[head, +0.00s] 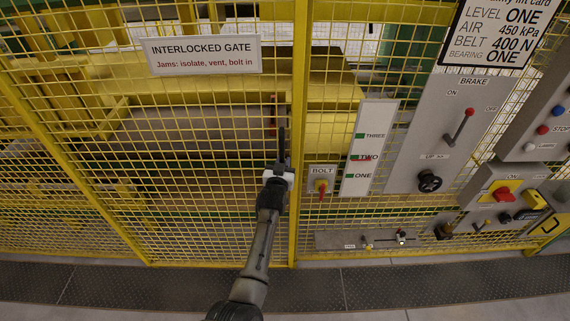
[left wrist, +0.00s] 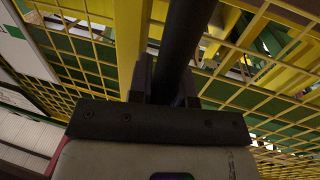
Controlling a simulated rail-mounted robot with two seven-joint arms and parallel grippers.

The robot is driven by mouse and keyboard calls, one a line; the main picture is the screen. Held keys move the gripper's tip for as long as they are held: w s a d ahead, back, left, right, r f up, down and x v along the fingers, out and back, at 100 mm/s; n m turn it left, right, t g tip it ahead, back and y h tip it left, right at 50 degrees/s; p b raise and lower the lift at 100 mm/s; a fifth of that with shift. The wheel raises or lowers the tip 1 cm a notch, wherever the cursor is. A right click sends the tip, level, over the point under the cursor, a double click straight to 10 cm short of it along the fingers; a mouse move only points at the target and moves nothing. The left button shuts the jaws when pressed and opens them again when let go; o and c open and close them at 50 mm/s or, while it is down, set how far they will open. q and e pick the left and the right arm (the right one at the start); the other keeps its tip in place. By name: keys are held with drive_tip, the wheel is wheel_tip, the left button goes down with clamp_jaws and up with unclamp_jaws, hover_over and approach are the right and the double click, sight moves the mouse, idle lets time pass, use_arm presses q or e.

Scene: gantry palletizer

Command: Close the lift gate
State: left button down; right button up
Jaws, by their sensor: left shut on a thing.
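The lift gate (head: 190,190) is a yellow mesh panel with a sign reading "INTERLOCKED GATE" (head: 204,54). Its right edge lies near a yellow upright post (head: 301,120); I cannot tell whether a small gap is left there. A dark upright bar handle (head: 281,143) stands at the gate's right side. My left gripper (head: 280,168) is shut on this handle. In the left wrist view the dark bar (left wrist: 187,35) runs up from between the fingers (left wrist: 165,85). The fingers hide the gripped part. My right gripper is not in view.
Right of the post are a red-handled bolt (head: 322,187), a level indicator (head: 368,150) marked one to three, a brake panel (head: 450,130) with a lever and black handwheel, and a yellow-and-red switch (head: 502,193). The dark floor strip (head: 400,283) in front is clear.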

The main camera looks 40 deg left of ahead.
use_arm(q)
drive_tip(key=shift+d, duration=0.1)
drive_tip(key=shift+w, duration=0.1)
idle(0.3)
drive_tip(key=c, duration=1.1)
unclamp_jaws()
drive_tip(key=shift+w+d, duration=0.1)
drive_tip(key=shift+d, duration=0.05)
drive_tip(key=shift+o, duration=0.2)
drive_tip(key=v, duration=0.7)
drive_tip(key=shift+s+p, duration=0.3)
drive_tip(key=shift+p, duration=0.05)
drive_tip(key=shift+f, duration=0.1)
